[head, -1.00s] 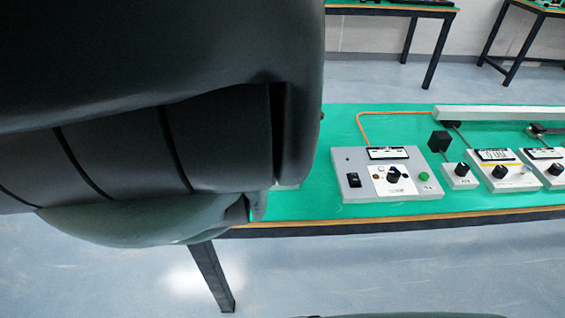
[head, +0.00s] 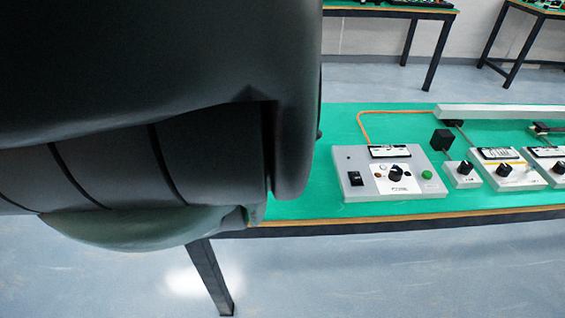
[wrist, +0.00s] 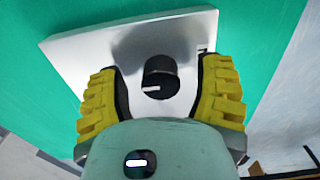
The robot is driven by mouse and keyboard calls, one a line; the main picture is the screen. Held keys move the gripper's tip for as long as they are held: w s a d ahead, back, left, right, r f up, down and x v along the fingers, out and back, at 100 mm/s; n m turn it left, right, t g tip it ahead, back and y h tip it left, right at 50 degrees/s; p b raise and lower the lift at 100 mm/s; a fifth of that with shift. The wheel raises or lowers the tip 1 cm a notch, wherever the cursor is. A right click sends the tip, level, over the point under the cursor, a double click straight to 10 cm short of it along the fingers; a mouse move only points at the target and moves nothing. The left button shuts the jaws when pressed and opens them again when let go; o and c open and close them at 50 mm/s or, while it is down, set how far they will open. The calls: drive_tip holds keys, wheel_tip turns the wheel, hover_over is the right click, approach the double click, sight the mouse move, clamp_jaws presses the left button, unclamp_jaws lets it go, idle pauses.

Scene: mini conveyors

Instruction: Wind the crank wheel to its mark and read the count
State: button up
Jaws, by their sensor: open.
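In the wrist view, a round black knob (wrist: 160,79) with a white line pointing left stands on a light grey panel (wrist: 90,47). I cannot tell whether this is the crank wheel. My gripper (wrist: 159,66) is open, with its yellow ribbed fingers on either side of the knob and a gap to it on both sides. A small dark mark shows near the panel's upper right corner. No readable count shows on this panel. In the head view my arm hides the left part of the bench and the gripper.
In the head view, a green bench (head: 290,208) carries a grey control box (head: 351,191) with a dial, a green button and a display. Smaller boxes with knobs, including a display box (head: 503,185), stand to its right. Their displays are too blurred to read. A black block (head: 442,139) stands behind.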

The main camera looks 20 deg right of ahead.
drive_tip(key=shift+o, duration=0.4)
clamp_jaws()
